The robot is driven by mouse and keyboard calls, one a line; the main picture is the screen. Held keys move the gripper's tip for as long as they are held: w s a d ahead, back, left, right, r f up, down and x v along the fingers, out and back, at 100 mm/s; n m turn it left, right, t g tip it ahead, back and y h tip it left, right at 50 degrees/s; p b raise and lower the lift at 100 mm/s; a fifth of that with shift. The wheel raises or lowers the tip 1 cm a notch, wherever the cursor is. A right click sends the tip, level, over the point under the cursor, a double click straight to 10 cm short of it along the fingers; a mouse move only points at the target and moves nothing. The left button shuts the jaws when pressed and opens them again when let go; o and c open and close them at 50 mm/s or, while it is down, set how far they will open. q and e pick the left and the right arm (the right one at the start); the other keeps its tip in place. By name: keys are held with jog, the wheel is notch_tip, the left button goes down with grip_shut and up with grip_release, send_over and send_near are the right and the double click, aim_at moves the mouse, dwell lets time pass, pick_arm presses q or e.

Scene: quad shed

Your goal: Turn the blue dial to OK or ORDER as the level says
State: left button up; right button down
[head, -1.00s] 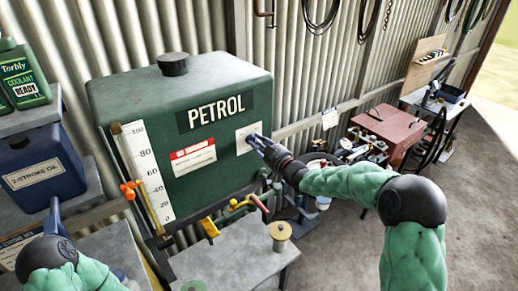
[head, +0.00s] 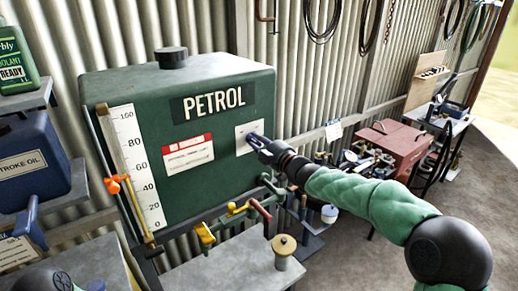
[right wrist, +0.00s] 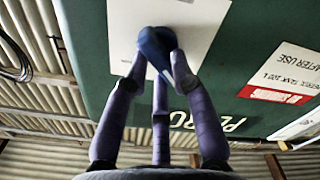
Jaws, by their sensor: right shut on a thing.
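The green petrol tank (head: 200,90) carries a white plate (head: 246,128) on its front right. The blue dial (right wrist: 157,45) sits on that plate in the right wrist view, and its lettering cannot be read. My right gripper (head: 256,141) is shut on the dial, with its purple fingers (right wrist: 155,68) around it.
A red and white notice (head: 188,150) is on the tank front. Yellow and red valve handles (head: 232,212) stick out below my right gripper. A grey bench (head: 225,265) with a brass-topped pot (head: 283,250) stands in front. A red toolbox (head: 392,145) is further right.

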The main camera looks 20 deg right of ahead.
dwell(0.3)
jog(key=c, duration=1)
grip_release()
jog(key=shift+c, duration=0.2)
jog(key=shift+s, duration=0.1)
jog(key=v, duration=1.2)
